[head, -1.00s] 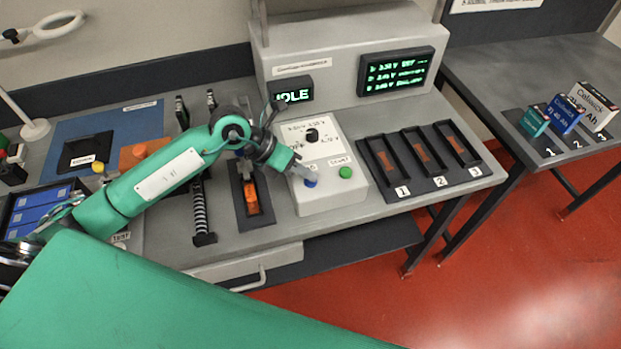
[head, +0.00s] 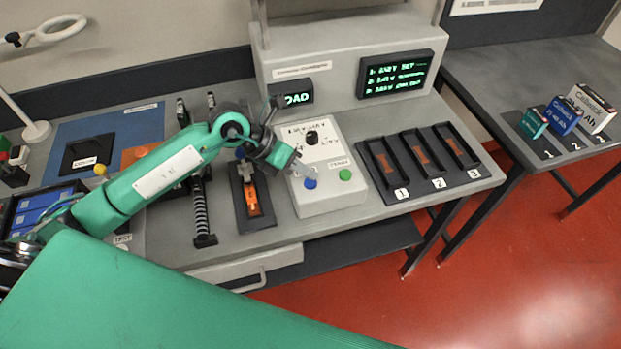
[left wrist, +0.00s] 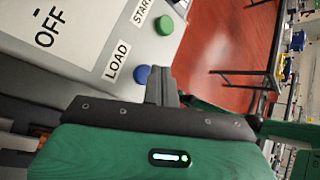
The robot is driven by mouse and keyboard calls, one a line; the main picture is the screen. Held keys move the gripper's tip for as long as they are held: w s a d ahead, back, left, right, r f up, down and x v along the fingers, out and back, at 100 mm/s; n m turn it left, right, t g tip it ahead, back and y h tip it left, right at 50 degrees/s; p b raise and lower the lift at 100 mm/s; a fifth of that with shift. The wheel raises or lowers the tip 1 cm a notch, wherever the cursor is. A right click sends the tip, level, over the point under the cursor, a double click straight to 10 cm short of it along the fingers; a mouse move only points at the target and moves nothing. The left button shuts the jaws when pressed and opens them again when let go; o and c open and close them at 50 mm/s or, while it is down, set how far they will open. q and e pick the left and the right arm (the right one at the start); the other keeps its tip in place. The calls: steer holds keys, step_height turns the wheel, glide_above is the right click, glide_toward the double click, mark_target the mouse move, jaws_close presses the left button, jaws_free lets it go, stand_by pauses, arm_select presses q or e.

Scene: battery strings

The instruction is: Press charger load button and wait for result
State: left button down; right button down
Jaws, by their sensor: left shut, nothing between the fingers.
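The charger's control box (head: 330,203) stands on the bench with a blue button (head: 310,183) and a green button (head: 345,174). In the left wrist view the blue button (left wrist: 142,74) is beside the LOAD label and the green button (left wrist: 164,25) is by START. My left gripper (head: 300,172) is shut and empty, just above and left of the blue button. Its fingers (left wrist: 161,85) appear beside the blue button in the wrist view; I cannot tell if they touch it. The small display (head: 298,99) reads "OAD", its first letter hidden by my arm. My right gripper is not in view.
The larger screen (head: 395,73) shows green text lines. A three-slot tray (head: 396,202) sits right of the box. An orange cell lies in a dark cradle (head: 243,215) to the left. Boxed packs (head: 566,116) stand on the right table. Red floor is clear.

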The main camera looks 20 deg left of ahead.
mark_target(305, 182)
arm_select(q)
steer(key=shift+r+p, duration=1.5)
steer(key=shift+r, duration=1)
